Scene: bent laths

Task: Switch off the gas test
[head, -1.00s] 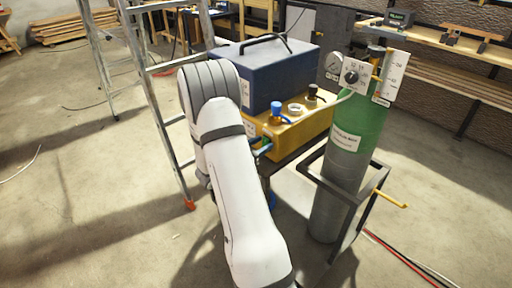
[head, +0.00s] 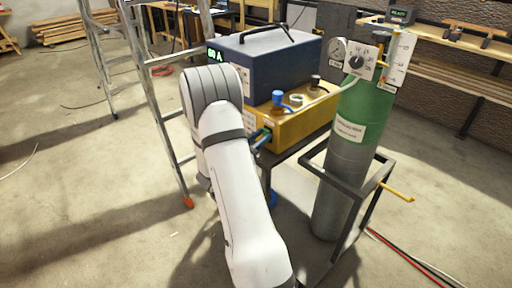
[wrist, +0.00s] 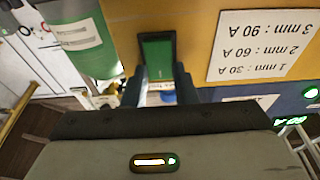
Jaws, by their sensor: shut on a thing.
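A green switch-like piece (wrist: 157,58) in a dark frame sits on the yellow unit's face in the wrist view. My gripper (wrist: 158,90) is shut on it, with one dark finger on each side. The head view shows the green piece (head: 266,134) at the left end of the yellow unit (head: 300,122). My white arm hides part of that end. The green and grey gas cylinder (head: 352,135) stands to the right, with a round gauge (head: 337,50), a dial (head: 357,62) and a clear flow tube (head: 399,55). The flow reading is too small to tell.
A dark blue power box (head: 270,68) with a green "60 A" display (head: 215,54) sits on the yellow unit. A metal cart frame (head: 345,185) with a yellow handle (head: 398,191) surrounds the cylinder. A ladder (head: 150,100) stands left. Floor at left is mostly clear.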

